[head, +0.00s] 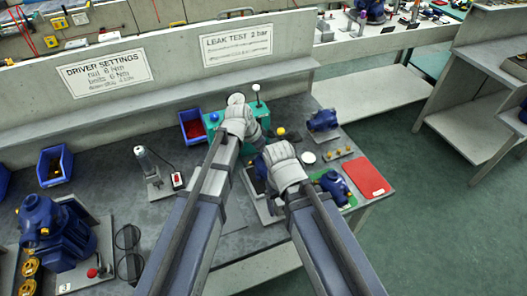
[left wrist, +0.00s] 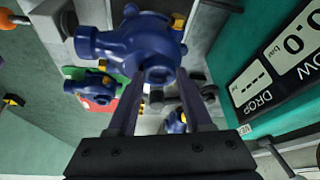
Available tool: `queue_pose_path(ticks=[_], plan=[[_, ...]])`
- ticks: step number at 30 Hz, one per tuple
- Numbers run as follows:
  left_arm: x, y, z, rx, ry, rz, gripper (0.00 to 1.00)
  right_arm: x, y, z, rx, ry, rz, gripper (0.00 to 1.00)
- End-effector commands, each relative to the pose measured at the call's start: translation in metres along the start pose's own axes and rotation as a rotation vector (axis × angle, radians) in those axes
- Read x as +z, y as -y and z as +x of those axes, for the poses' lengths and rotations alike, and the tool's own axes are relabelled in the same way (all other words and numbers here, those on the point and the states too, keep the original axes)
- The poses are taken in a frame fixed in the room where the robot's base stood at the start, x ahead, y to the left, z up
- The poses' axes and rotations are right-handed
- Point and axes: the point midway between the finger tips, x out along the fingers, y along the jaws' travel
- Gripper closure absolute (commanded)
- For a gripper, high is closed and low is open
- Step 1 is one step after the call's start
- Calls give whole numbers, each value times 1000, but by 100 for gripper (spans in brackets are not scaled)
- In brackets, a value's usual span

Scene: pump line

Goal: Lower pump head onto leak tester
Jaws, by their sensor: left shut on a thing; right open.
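My left gripper (left wrist: 158,85) is shut on a dark blue pump head (left wrist: 135,45) with a yellow fitting, seen close up in the left wrist view. The teal leak tester (left wrist: 222,50) with its display (left wrist: 283,70) stands right beside it there; whether they touch I cannot tell. In the head view the leak tester (head: 212,119) is partly hidden by my left wrist, which also hides the held pump head. My right gripper (head: 283,165) is open over the bench, right of the tester; its fingertips are mostly hidden by its own wrist.
A blue pump head (head: 334,186) lies by a red mat (head: 367,178); another blue part (head: 323,120) stands behind. A blue bin (head: 193,126), a driver (head: 148,165) and a large blue pump (head: 57,230) stand left.

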Motion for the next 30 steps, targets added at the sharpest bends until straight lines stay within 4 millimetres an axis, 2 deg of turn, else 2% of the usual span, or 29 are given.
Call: queue_pose_path(ticks=[30], plan=[[8, 0, 19, 0, -1, -1, 100, -1, 2, 21, 0, 0, 0, 16]])
